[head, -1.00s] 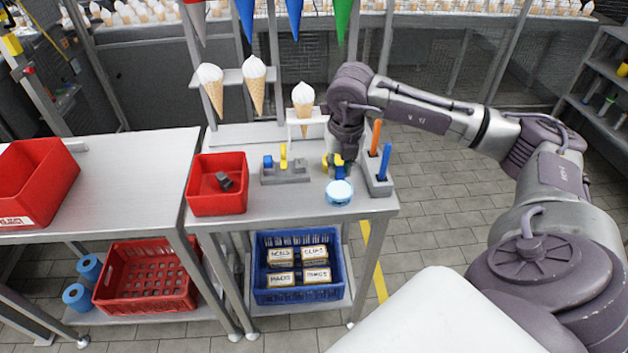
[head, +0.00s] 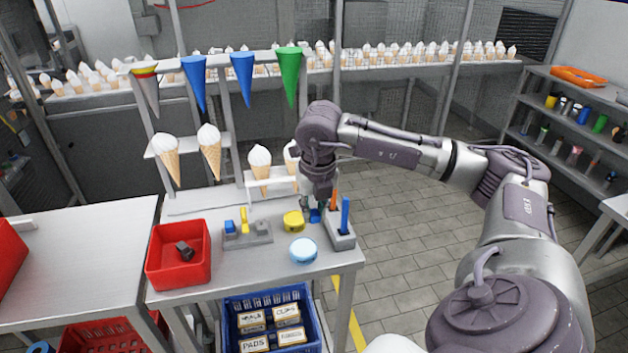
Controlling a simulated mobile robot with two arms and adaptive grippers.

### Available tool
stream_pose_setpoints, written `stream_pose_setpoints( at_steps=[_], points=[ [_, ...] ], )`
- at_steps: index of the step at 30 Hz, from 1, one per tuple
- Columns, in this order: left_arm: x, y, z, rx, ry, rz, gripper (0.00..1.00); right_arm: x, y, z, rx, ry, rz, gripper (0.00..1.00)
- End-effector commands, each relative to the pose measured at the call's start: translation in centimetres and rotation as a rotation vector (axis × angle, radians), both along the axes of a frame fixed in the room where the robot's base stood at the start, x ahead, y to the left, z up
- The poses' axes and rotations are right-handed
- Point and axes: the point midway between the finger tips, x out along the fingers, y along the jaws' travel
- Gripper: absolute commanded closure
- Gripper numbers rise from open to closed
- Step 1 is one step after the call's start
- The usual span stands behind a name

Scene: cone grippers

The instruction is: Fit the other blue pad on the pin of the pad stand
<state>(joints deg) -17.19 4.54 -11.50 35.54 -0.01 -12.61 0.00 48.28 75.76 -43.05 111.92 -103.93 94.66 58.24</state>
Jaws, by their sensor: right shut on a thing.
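My right gripper (head: 316,208) points down over the back right of the grey table (head: 200,290). It is shut on a small blue piece (head: 315,215), seemingly a blue pad, partly hidden by the fingers. I cannot tell whether this is the pad stand, and I cannot make out a bare pin. My left gripper is not in view.
A yellow round piece (head: 293,221) lies just left of the gripper. A light-blue round tub (head: 303,250) stands in front. A grey holder (head: 341,239) with orange and blue handles stands close right. A red bin (head: 178,266) is at the left; cones hang behind.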

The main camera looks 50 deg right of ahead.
Motion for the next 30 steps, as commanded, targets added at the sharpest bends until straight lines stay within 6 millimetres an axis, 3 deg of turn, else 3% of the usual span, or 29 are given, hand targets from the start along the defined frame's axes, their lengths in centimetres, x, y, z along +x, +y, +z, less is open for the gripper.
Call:
stream_pose_setpoints(
  at_steps=[15,30],
  points=[
    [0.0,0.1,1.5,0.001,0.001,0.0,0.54,0.0,0.0,2.2,0.0,0.0,0.0,0.96],
    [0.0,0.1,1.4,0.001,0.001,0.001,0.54,0.0,0.0,2.1,0.0,0.0,0.0,0.96]
  ],
)
